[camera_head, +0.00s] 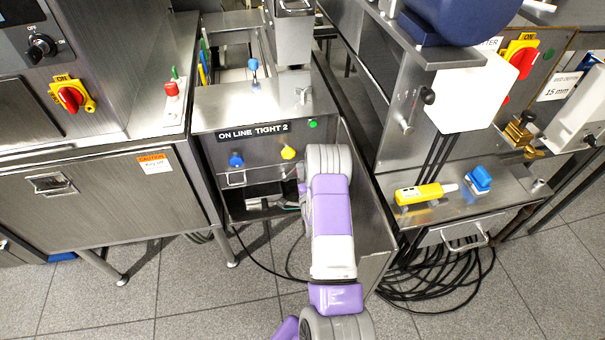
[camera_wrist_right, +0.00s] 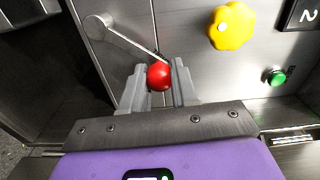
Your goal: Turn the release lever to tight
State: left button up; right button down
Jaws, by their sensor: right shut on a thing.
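The release lever (camera_wrist_right: 125,43) is a thin metal arm with a red ball at its end, in the right wrist view. It runs from a round pivot at the upper left down to the ball. My right gripper (camera_wrist_right: 160,80) is shut on the red ball (camera_wrist_right: 160,76), with one grey finger on each side. In the head view my right arm reaches up to the middle machine's front and hides most of the lever and fingers. My left gripper is not in view.
A yellow knob (camera_wrist_right: 231,27) and a green button (camera_wrist_right: 276,76) are close right of the lever. A blue knob (camera_head: 236,160) is further left on the front. The right bench (camera_head: 455,212) holds a yellow handheld device (camera_head: 420,194). Black cables (camera_head: 430,278) lie on the floor.

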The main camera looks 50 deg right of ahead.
jog(key=c, duration=0.9)
grip_release()
jog(key=shift+o, duration=0.2)
jog(key=p+v, duration=0.1)
jog(key=v, duration=0.6)
jog(key=shift+s+a+p, duration=0.15)
jog(key=shift+s+p, duration=0.1)
jog(key=shift+p, duration=0.1)
jog(key=shift+w+f, duration=0.1)
